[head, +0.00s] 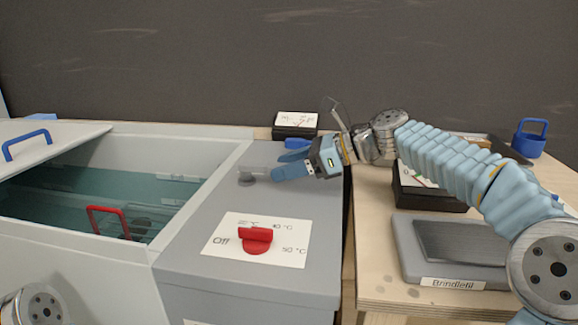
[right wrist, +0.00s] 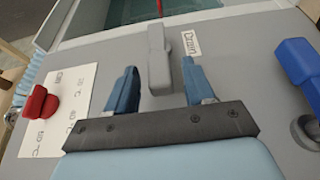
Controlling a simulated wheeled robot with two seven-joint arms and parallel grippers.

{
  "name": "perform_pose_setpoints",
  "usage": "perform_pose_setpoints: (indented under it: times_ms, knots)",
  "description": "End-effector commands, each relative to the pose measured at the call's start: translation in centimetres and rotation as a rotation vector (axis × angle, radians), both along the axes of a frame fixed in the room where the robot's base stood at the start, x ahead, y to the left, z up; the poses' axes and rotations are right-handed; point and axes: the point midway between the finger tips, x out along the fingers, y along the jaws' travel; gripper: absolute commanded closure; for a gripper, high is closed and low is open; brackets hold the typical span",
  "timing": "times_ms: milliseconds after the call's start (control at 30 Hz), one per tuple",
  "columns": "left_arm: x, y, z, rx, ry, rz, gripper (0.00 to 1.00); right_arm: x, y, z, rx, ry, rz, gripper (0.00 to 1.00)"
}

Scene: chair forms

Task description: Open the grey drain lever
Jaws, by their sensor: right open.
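The grey drain lever (head: 251,171) sits on top of the grey cabinet beside the water tank. In the right wrist view the lever (right wrist: 159,58) points away from me, beside a small label reading "Drain". My right gripper (head: 275,165) is open at the lever's right side in the head view. In the right wrist view its two blue fingers (right wrist: 158,85) stand on either side of the lever's near end, with gaps on both sides. I cannot tell whether the fingertips are level with it. My left gripper is out of view; only part of my left arm shows at the lower left.
A red knob (head: 255,239) on a white temperature plate is nearer on the cabinet. A blue lever (right wrist: 298,62) stands to the right in the wrist view. The water tank (head: 204,182) holds a red-handled thing (head: 108,218). A grey scale-like device (head: 436,283) lies on the wooden table.

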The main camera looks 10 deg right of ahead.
Motion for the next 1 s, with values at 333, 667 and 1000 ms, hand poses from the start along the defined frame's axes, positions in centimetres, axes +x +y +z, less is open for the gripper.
perform_pose_setpoints:
  times_ms: [333, 667, 1000]
  knots:
    - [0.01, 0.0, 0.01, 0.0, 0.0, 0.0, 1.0, -0.01, -0.03, -0.01, 0.0, 0.0, 0.0, 0.79]
    - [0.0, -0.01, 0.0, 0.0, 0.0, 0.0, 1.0, -0.01, -0.06, -0.01, 0.0, 0.0, 0.0, 1.0]
    - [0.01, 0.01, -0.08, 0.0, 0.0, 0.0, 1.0, -0.66, 0.1, -0.02, -0.002, 0.0, -0.069, 1.0]
